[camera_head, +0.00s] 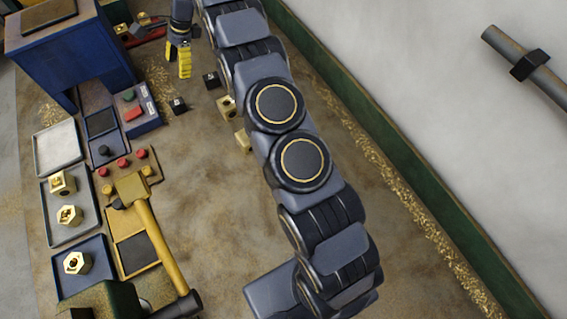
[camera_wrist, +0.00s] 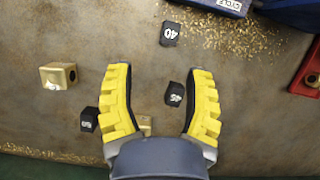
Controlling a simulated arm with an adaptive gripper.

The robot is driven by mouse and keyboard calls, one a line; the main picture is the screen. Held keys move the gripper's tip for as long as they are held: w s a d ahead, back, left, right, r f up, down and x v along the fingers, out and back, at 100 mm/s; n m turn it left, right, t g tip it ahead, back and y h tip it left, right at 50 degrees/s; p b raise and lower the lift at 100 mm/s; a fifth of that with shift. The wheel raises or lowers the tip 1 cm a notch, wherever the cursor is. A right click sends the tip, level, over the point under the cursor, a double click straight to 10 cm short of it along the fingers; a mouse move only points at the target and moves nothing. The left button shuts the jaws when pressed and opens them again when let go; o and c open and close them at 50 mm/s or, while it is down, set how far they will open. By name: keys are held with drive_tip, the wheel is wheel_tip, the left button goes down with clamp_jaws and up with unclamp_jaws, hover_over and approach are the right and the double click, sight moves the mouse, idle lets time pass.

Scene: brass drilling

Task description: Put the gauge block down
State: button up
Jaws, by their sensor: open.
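My gripper (camera_wrist: 160,72) points down over the bench with its yellow fingers wide apart and nothing between the pads. It shows in the head view (camera_head: 185,72) near the top. A black gauge block marked 45 (camera_wrist: 175,93) lies on the bench inside the span of the fingers, close to the right one. A black block marked 40 (camera_wrist: 170,34) lies beyond the fingertips; it also shows in the head view (camera_head: 178,105). A third black block, its mark seemingly 50 (camera_wrist: 89,118), lies just outside the left finger.
A brass block (camera_wrist: 58,76) stands left of the fingers. A button box (camera_head: 140,110) and a blue machine (camera_head: 60,50) stand to the left, a red tray (camera_head: 150,33) at the back. Trays with brass parts (camera_head: 70,215) and a hammer (camera_head: 150,225) are nearer. Shavings litter the bench.

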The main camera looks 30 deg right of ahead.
drive_tip(key=s+r+n+h, duration=0.2)
drive_tip(key=s+r+n, duration=0.6)
drive_tip(key=s+r, duration=0.85)
drive_tip(key=s+d+n+h, duration=0.1)
drive_tip(key=s+n, duration=0.3)
drive_tip(key=s, duration=1)
drive_tip(key=s+d+f+n+g+h, duration=0.1)
drive_tip(key=s+d+n, duration=0.3)
drive_tip(key=s, duration=1)
drive_tip(key=shift+n+h, duration=0.3)
drive_tip(key=shift+a+f, duration=0.1)
